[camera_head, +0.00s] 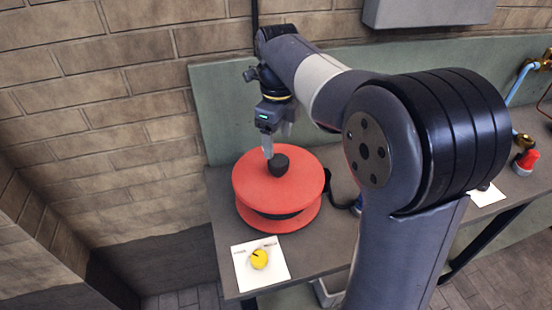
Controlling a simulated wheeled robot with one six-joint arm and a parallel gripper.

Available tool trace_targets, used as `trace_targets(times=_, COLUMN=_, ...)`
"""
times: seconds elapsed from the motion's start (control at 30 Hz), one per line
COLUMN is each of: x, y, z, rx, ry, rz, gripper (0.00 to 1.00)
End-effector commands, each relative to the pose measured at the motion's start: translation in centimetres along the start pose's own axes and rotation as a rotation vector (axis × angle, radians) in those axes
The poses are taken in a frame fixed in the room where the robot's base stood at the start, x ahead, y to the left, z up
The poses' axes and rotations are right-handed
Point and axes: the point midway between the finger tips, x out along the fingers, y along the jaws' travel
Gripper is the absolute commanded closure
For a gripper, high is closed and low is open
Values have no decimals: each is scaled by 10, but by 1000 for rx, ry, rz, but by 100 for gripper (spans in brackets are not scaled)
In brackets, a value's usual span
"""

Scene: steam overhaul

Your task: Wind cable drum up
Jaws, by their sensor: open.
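The cable drum (248,179) is a red spool with two round flanges and dark cable between them. It lies flat on the bench near its left end. A dark knob (279,165) stands up from its top flange, right of the middle. My gripper (273,151) points down from above at the knob. One light fingertip shows just left of the knob, close to it. The other fingertip is partly hidden, so I cannot tell whether the fingers touch the knob. The gripper is open.
A white card with a yellow dial (259,259) lies in front of the drum on the grey bench (226,232). A red-topped fitting (527,159) and a blue pipe (520,82) are at the far right. A green panel and brick wall stand close behind. My arm hides the bench's middle.

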Motion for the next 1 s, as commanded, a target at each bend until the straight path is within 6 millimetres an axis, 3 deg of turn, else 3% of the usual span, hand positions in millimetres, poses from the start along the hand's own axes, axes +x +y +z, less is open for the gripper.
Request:
trace_targets(times=0.2, x=42, y=1, z=-1, rx=1, ry=3, rz=3, gripper=32)
trace_targets(times=0.4, x=62, y=0, z=0, rx=1, ry=1, rz=1, gripper=32)
trace_targets(times=0.77, x=66, y=0, z=0, rx=1, ry=0, rz=0, gripper=33)
trace_targets(times=1.0, x=66, y=0, z=0, rx=1, ry=0, rz=0, gripper=52)
